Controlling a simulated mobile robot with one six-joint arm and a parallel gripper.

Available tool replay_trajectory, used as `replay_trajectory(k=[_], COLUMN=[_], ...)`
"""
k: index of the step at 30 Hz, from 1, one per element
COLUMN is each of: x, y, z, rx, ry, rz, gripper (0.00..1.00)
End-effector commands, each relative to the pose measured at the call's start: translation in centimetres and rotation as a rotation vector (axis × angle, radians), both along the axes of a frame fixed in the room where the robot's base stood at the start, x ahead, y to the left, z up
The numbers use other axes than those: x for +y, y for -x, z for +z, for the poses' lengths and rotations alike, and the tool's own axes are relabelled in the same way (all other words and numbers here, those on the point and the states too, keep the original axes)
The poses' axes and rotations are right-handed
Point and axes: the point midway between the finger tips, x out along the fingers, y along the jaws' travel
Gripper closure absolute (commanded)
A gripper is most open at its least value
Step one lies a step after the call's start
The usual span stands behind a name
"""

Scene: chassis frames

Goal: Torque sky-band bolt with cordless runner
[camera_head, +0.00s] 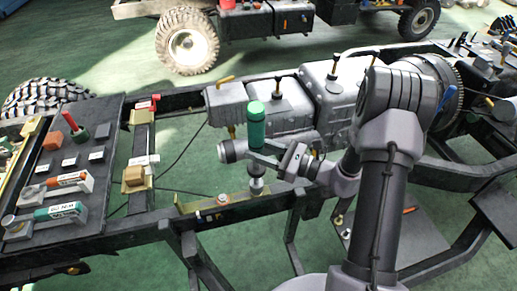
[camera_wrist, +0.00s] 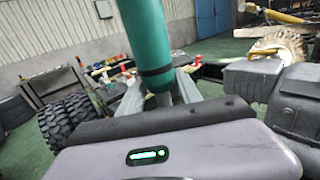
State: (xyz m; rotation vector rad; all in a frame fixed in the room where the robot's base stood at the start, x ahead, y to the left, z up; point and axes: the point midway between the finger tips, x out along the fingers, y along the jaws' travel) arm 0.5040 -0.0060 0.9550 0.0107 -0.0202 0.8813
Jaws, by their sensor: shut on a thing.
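In the wrist view the green runner body (camera_wrist: 147,45) rises between the grey fingers. A bolt head with a reddish band (camera_head: 223,198) sits on the rail left of the runner. I cannot make out a sky band on any bolt.
A dark tool board (camera_head: 110,120) at left carries a red-marked tool (camera_head: 62,182), a green-marked tool (camera_head: 55,212) and small blocks. A grey engine and gearbox (camera_head: 335,92) stand close behind my gripper. The chassis rail (camera_head: 140,232) runs across the front. Another vehicle stands behind.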

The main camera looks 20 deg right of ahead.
Motion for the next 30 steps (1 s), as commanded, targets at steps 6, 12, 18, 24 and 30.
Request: replay_trajectory(k=[6, 12, 18, 24, 30], x=[0.0, 0.0, 0.0, 0.0, 0.0], y=[0.0, 0.0, 0.0, 0.0, 0.0], z=[-0.1, -0.5, -0.9, -0.9, -0.9], rx=[-0.001, -0.001, -0.001, -0.001, -0.001], ry=[-0.001, -0.001, -0.001, -0.001, -0.001], rz=[-0.001, -0.001, -0.001, -0.001, -0.001], gripper=[1.0, 1.0, 1.0, 1.0, 1.0])
